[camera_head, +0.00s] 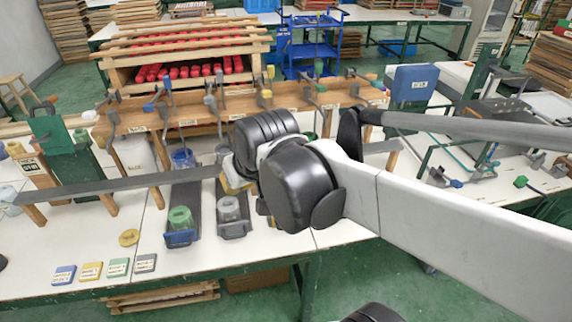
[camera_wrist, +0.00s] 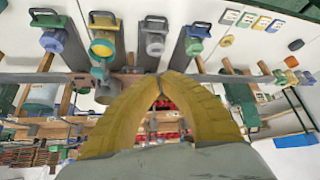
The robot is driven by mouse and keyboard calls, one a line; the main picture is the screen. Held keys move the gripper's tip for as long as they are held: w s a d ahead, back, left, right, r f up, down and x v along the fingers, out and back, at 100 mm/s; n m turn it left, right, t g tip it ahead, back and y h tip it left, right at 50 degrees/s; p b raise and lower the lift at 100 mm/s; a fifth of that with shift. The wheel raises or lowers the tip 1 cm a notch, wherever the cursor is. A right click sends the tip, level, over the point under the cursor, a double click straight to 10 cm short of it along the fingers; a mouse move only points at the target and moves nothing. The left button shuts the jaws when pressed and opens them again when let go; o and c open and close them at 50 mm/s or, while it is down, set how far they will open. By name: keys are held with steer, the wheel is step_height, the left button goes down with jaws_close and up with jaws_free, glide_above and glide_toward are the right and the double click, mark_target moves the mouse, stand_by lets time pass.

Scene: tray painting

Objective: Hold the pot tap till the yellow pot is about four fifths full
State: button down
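The yellow pot (camera_wrist: 102,46) is in the upper left of the wrist view, on a dark strip between a blue pot (camera_wrist: 52,41) and a grey pot (camera_wrist: 155,43). I cannot read its fill level. In the head view my arm hides most of that spot. My gripper (camera_wrist: 160,76) has two yellow fingers whose tips come together in the wrist view. I see nothing clearly held between them. In the head view my gripper (camera_head: 237,180) is partly hidden behind my wrist, above the strips. Which tap lies near the fingertips is unclear.
A green pot (camera_head: 180,218) and a grey pot stand on strips left of my wrist. A wooden rack (camera_head: 205,117) with several taps runs behind. A long grey bar (camera_head: 110,187) crosses above the table. Coloured tiles (camera_head: 91,271) and a yellow disc (camera_head: 129,237) lie at front left.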

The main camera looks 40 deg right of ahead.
steer(key=w+d+r+m+g+h+p, duration=0.1)
steer(key=w+d+m+h+p, duration=0.1)
steer(key=d, duration=1.7)
steer(key=shift+w+m+p, duration=0.55)
steer(key=shift+w+m, duration=0.25)
steer(key=shift+m, duration=0.1)
steer(key=shift+d, duration=0.1)
steer(key=b+x, duration=0.4)
steer(key=x, duration=0.6)
steer(key=shift+f, duration=0.1)
steer(key=shift+s+f+b, duration=0.25)
steer(key=shift+f+b, duration=0.25)
steer(key=shift+f, duration=0.7)
steer(key=shift+s+f, duration=0.15)
steer(key=shift+f, duration=0.5)
steer(key=shift+a+b, duration=0.25)
steer(key=shift+b, duration=0.05)
